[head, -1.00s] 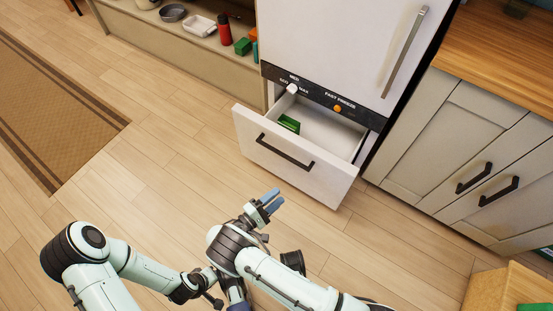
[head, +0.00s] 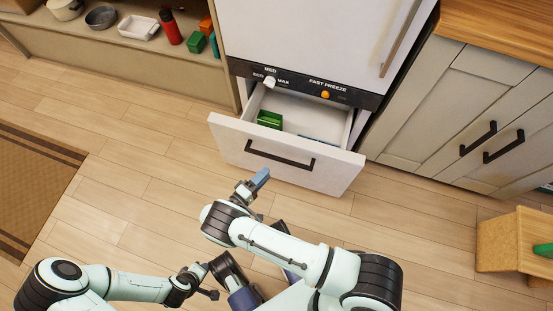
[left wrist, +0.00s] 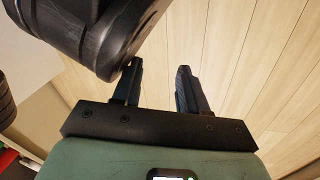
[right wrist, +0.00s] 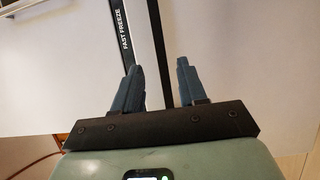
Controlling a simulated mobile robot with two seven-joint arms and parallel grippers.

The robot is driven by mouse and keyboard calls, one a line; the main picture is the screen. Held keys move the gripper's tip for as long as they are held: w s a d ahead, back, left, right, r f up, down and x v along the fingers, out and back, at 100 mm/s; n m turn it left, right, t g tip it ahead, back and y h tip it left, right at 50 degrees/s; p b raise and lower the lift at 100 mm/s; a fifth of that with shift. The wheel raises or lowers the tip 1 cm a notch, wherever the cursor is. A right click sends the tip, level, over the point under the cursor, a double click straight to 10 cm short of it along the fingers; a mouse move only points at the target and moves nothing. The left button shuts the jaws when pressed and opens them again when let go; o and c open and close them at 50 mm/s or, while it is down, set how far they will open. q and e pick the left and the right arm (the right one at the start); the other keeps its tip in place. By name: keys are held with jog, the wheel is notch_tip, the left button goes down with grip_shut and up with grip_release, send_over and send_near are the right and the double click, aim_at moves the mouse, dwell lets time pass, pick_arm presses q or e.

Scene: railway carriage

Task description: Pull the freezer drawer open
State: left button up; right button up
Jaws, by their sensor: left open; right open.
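The freezer drawer (head: 225,130) stands part-way out below the white fridge door, its inside showing. Its black bar handle (head: 281,157) runs across the white front. A green item (head: 270,119) lies inside on the left, and a sliver of something blue shows behind the front. My right gripper (head: 258,178) is open and empty, just in front of and below the handle in the head view. In the right wrist view its fingers (right wrist: 160,80) point at the drawer front, with the handle (right wrist: 157,35) seen beyond the gap. My left gripper (left wrist: 157,75) is open and empty over the floor.
The control panel (head: 300,84) with an orange knob is above the drawer. A grey cabinet (head: 460,110) stands at right, a low wooden stool (head: 500,245) at lower right. A shelf (head: 160,62) with dishes is at left. Floor before the drawer is clear.

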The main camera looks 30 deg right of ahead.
aim_at(278, 160)
jog(key=x, duration=0.8)
jog(key=shift+c, duration=0.3)
grip_shut()
